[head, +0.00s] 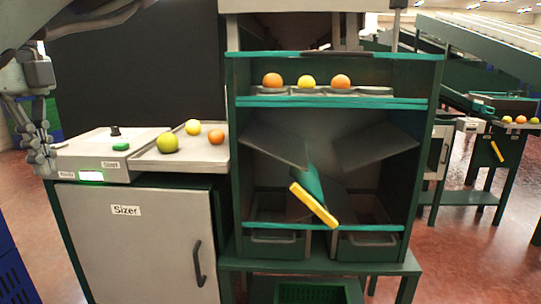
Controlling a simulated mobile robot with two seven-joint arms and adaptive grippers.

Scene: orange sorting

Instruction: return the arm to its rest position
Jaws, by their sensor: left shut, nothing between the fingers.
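My left gripper (43,158) hangs at the left edge of the head view, fingers pointing down. It is shut and empty, at the left end of the sizer's top near the control panel. My left arm comes in from the upper left corner. My right gripper is out of view.
A tray (150,160) on the sizer cabinet (135,240) holds a yellow-green, a yellow and an orange fruit. The green sorting stand (238,180) has three fruits on its upper shelf and a yellow-edged flap (313,204) below. Another fruit station (500,150) stands far right.

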